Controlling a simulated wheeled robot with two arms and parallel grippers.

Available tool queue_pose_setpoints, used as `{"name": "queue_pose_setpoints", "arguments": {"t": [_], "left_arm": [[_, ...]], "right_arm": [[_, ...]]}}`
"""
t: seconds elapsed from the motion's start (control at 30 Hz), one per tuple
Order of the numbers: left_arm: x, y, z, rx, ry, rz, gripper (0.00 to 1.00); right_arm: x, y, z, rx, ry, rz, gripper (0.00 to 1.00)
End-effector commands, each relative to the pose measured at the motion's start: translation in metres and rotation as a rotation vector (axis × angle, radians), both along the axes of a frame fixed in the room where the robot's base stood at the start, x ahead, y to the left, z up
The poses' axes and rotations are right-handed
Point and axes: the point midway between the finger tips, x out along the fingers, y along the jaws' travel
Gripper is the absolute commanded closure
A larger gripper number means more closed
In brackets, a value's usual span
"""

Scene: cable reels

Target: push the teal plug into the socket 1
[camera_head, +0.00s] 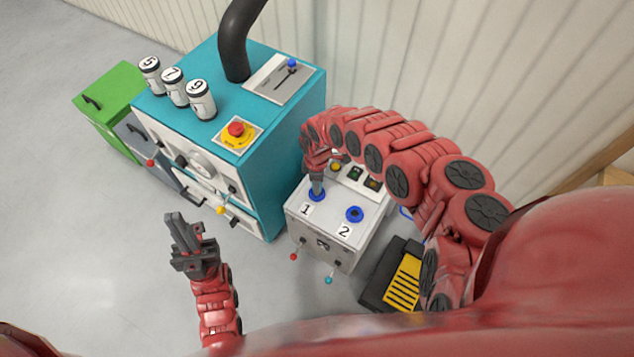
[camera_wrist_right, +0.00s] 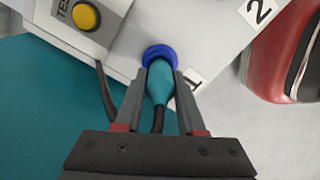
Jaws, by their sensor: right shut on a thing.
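The teal plug (camera_wrist_right: 159,82) is held between the fingers of my right gripper (camera_wrist_right: 163,85), with its tip at the blue ring of socket 1 (camera_wrist_right: 158,54) in the right wrist view. Its dark cable runs back between the fingers. In the head view my right gripper (camera_head: 317,185) points down at socket 1 (camera_head: 317,195), beside the label 1, and mostly hides the plug. I cannot tell how deep the plug sits. My left gripper (camera_head: 188,240) is raised over the floor at the left, empty, its fingers close together.
Socket 2 (camera_head: 354,214) is empty on the same grey box (camera_head: 325,229). A teal cabinet (camera_head: 272,165) with an emergency button (camera_head: 237,130) and numbered cans stands left of it. A yellow and black pedal (camera_head: 402,281) lies to the right. A yellow button (camera_wrist_right: 86,16) is near socket 1.

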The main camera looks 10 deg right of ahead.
Motion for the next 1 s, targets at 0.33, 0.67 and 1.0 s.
{"name": "queue_pose_setpoints", "arguments": {"t": [0.33,0.67,1.0], "left_arm": [[0.000,0.000,0.000,0.000,0.000,0.000,1.00],[0.000,0.000,0.005,0.000,0.000,0.000,1.00],[0.000,0.000,0.033,0.000,0.000,0.000,1.00]], "right_arm": [[0.000,0.000,0.000,0.000,0.000,0.000,0.26],[0.002,0.000,0.017,-0.001,-0.003,0.002,0.26],[0.002,-0.003,0.102,-0.005,-0.005,-0.001,0.26]]}}
